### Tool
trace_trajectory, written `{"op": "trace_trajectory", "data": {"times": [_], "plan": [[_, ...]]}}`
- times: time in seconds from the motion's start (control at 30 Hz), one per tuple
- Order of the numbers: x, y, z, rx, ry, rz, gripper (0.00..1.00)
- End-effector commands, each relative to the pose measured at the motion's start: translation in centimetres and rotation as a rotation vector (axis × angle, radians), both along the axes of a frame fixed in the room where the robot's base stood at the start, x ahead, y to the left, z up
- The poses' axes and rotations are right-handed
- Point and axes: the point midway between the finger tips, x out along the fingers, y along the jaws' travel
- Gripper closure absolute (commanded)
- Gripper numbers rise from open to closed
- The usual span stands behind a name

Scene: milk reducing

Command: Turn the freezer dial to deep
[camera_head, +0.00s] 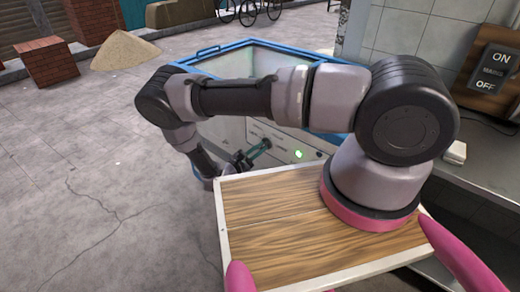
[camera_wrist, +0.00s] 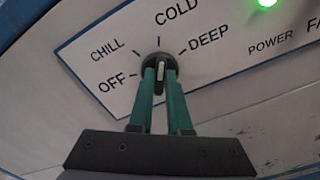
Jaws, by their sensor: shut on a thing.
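In the head view my gripper (camera_head: 262,147) reaches the panel on the front of the blue-edged freezer (camera_head: 205,52).
A green power light (camera_wrist: 267,3) glows right of the dial; it also shows in the head view (camera_head: 299,154). A counter (camera_head: 485,165) with an ON/OFF switch board (camera_head: 492,75) stands at the right. The paved floor at the left (camera_head: 80,190) is clear.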

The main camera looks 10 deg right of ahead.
Motion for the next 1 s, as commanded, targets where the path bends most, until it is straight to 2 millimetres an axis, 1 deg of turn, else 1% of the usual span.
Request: {"op": "trace_trajectory", "data": {"times": [0.6, 0.8, 1.0], "plan": [[-0.12, 0.07, -0.16, 0.308, -0.421, 0.002, 1.0], [-0.11, 0.04, -0.18, 0.384, -0.526, 0.001, 1.0], [-0.15, 0.05, -0.22, 0.43, -0.588, 0.002, 1.0]]}}
